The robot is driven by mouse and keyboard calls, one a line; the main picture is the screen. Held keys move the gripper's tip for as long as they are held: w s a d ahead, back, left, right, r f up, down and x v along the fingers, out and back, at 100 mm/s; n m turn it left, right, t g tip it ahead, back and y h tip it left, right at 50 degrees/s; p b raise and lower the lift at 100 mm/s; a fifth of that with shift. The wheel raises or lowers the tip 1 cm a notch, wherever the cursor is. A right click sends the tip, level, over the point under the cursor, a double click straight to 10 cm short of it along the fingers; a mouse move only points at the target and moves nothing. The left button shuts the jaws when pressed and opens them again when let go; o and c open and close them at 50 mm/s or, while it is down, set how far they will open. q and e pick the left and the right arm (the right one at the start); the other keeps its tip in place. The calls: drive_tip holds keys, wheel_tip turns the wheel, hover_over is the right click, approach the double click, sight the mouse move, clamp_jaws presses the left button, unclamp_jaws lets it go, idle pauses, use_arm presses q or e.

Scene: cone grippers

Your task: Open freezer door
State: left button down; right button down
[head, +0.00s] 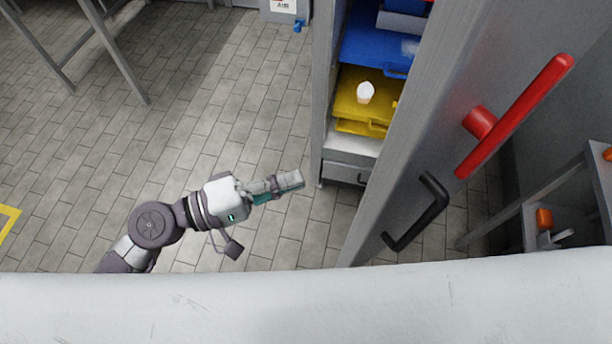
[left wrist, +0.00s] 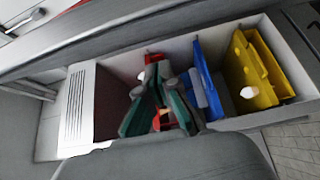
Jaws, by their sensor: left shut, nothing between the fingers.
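The grey freezer door (head: 445,100) stands open on the right of the head view, swung out from the cabinet. It bears a long red handle (head: 515,117) and a smaller black handle (head: 418,212). The inside of the cabinet shows left of the door, with a blue tray (head: 375,48) and a yellow tray (head: 358,98). My left gripper (head: 292,181) is shut and empty, left of the door's edge and in front of the cabinet, touching neither handle. In the left wrist view, its fingers (left wrist: 163,100) point toward the open interior. My right gripper is out of view.
A small white object (head: 365,92) sits on the yellow tray. A metal rack (head: 575,190) stands right of the door. A large pale surface (head: 300,305) crosses the bottom of the head view. The tiled floor (head: 180,120) at left is mostly clear.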

use_arm(q)
drive_tip(key=d+p, duration=0.5)
drive_tip(key=d, duration=0.5)
drive_tip(key=shift+s+d+p, duration=0.15)
drive_tip(key=shift+s+p, duration=0.2)
drive_tip(key=shift+s, duration=0.05)
